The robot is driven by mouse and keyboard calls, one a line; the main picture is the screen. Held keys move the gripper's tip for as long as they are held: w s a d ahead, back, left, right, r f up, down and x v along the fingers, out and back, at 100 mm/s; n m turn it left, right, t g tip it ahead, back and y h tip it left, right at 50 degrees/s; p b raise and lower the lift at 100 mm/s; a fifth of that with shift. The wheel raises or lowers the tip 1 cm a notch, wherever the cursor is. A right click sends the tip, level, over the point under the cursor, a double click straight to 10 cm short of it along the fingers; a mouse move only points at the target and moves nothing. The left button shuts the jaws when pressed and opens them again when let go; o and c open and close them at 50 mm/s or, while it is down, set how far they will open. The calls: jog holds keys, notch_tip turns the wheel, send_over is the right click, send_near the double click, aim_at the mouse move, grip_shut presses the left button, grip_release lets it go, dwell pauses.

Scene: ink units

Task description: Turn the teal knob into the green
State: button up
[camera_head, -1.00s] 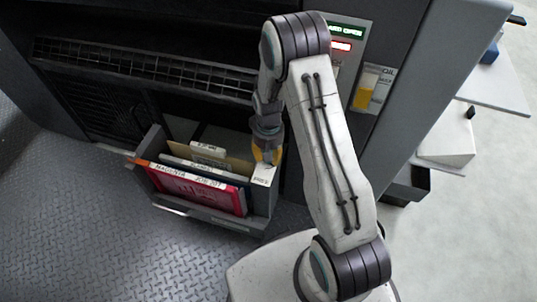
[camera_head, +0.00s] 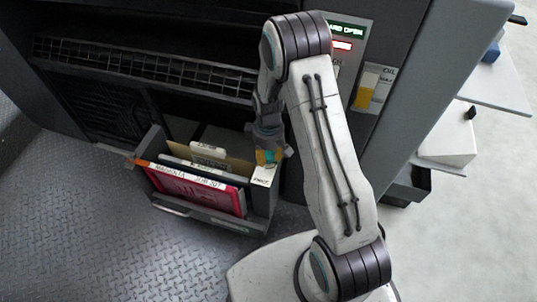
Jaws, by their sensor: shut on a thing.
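My gripper (camera_head: 267,156) points down at the right end of the open drawer at the front of the machine. Its orange-yellow fingertips are shut on a small teal piece, which looks like the teal knob (camera_head: 271,157). The fingers hide most of the knob. It sits just above a pale label (camera_head: 263,176) with dark lettering too small to read surely. No green zone or pointer can be made out around the knob from here.
The open drawer (camera_head: 205,215) holds a magenta pack (camera_head: 200,190) and other upright packs. Patterned metal floor lies in front.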

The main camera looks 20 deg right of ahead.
aim_at(268, 154)
jog(key=shift+a, duration=0.1)
dwell(0.4)
jog(key=o, duration=1.2)
notch_tip(268, 154, up, 12)
dwell(0.4)
